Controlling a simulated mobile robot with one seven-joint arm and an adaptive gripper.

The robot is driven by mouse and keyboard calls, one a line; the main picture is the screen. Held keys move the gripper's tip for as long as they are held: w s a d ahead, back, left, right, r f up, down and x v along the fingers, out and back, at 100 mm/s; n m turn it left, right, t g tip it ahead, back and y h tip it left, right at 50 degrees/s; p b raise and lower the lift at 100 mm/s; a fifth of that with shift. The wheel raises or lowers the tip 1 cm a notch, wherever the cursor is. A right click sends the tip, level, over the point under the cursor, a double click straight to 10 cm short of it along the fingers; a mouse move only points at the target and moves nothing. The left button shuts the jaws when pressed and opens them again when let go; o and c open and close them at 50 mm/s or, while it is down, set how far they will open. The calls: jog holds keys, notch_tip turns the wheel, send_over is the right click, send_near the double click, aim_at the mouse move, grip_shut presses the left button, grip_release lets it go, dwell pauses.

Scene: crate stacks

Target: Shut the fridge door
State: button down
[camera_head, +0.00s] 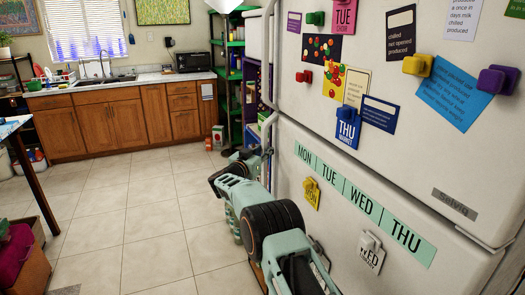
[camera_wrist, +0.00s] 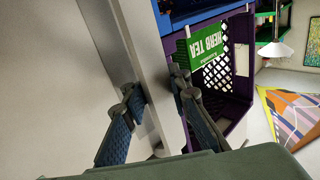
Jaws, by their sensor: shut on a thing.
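The white fridge (camera_head: 410,150) fills the right side of the head view. It has an upper door and a lower door (camera_head: 335,215), split by a slanting seam, with a long pale handle (camera_head: 267,55) on the upper left edge. My gripper (camera_head: 258,150) is at the lower door's left edge, partly hidden by my own arm. In the wrist view, the fingers (camera_wrist: 155,85) lie on either side of a pale grey bar (camera_wrist: 125,50), which looks like the lower door handle, and are shut on it. Whether the door stands ajar cannot be told.
Shelving with a green frame (camera_head: 234,45) stands behind the fridge edge. A purple crate (camera_wrist: 235,115) with a green herb tea box shows in the wrist view. Wooden cabinets (camera_head: 110,125) line the far wall. A table (camera_head: 12,128) is at the left. The tiled floor (camera_head: 150,220) between is clear.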

jog(key=shift+d+f, duration=0.6)
jog(key=shift+d, duration=0.05)
jog(key=c, duration=1.8)
grip_release()
jog(key=shift+s+d+r, duration=0.15)
jog(key=shift+s+r, duration=0.05)
jog(key=shift+r, duration=0.05)
jog(key=shift+o, duration=0.6)
jog(key=shift+r, duration=0.2)
jog(key=shift+a, duration=0.25)
jog(key=shift+a, duration=0.1)
jog(key=v, duration=1.2)
